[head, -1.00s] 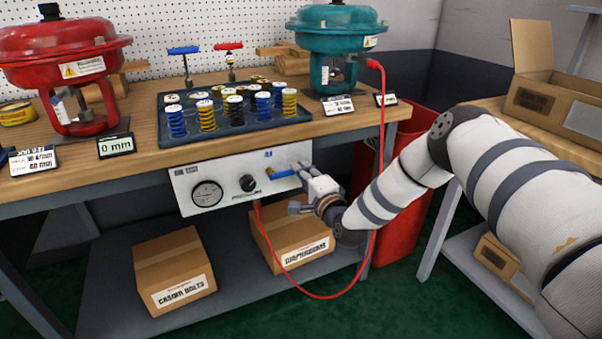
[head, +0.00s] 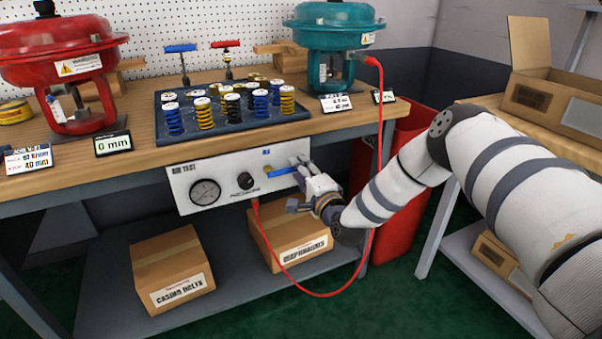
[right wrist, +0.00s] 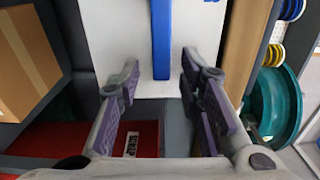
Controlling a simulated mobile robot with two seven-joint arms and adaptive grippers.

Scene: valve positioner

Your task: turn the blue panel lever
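The blue panel lever (head: 282,171) is on the right part of the white test panel (head: 225,185) under the bench top, lying nearly level in the head view. My right gripper (head: 299,183) is at the lever's right end, beside the panel. In the right wrist view the blue lever (right wrist: 161,40) points at the gap between the fingers of my right gripper (right wrist: 160,75). The fingers are apart on either side of its line, and no contact with it shows. My left gripper is not in view.
The panel has a round gauge (head: 205,192) and a black knob (head: 245,181). A red hose (head: 300,283) loops from the panel up to the teal actuator (head: 333,35). A spring tray (head: 180,140) and a red actuator (head: 62,50) stand on the bench. Cardboard boxes sit below.

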